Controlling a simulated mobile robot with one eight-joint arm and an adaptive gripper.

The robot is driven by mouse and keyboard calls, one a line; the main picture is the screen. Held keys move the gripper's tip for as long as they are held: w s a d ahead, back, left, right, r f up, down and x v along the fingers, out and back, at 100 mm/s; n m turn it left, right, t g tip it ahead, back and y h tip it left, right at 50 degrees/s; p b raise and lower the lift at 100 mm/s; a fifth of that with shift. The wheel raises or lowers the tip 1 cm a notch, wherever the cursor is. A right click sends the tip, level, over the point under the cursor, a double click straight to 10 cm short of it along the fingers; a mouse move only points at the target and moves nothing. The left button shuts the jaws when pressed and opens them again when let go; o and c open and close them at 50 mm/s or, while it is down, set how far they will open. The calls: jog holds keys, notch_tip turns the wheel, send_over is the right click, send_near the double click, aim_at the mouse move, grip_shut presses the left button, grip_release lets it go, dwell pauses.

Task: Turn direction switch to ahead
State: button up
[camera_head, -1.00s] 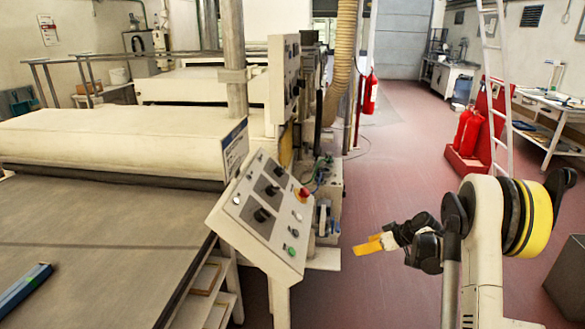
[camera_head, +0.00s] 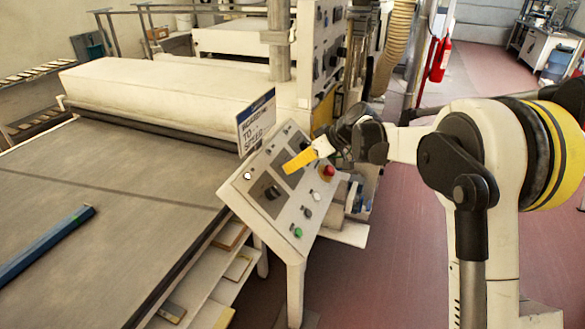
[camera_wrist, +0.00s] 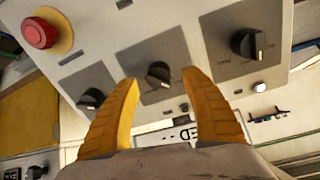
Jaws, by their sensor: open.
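The tilted control panel (camera_head: 262,215) carries three black rotary switches on dark grey plates. In the wrist view they are the left switch (camera_wrist: 91,98), the middle switch (camera_wrist: 158,73) and the right switch (camera_wrist: 248,43). Their labels are too small to read, so I cannot tell which is the direction switch. My gripper (camera_wrist: 160,79) is open, with its yellow fingertips either side of the middle switch in the picture. I cannot tell whether they touch it. In the head view my gripper (camera_head: 300,160) is over the panel's upper part and hides some of it.
A red emergency button (camera_head: 328,171) sits on the panel near my gripper; it also shows in the wrist view (camera_wrist: 39,33). A green button (camera_head: 298,232) is lower down. A conveyor (camera_head: 120,215) with a blue bar (camera_head: 45,243) lies left. The red floor at right is open.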

jog(key=shift+x, duration=1.2)
jog(key=c, duration=1.2)
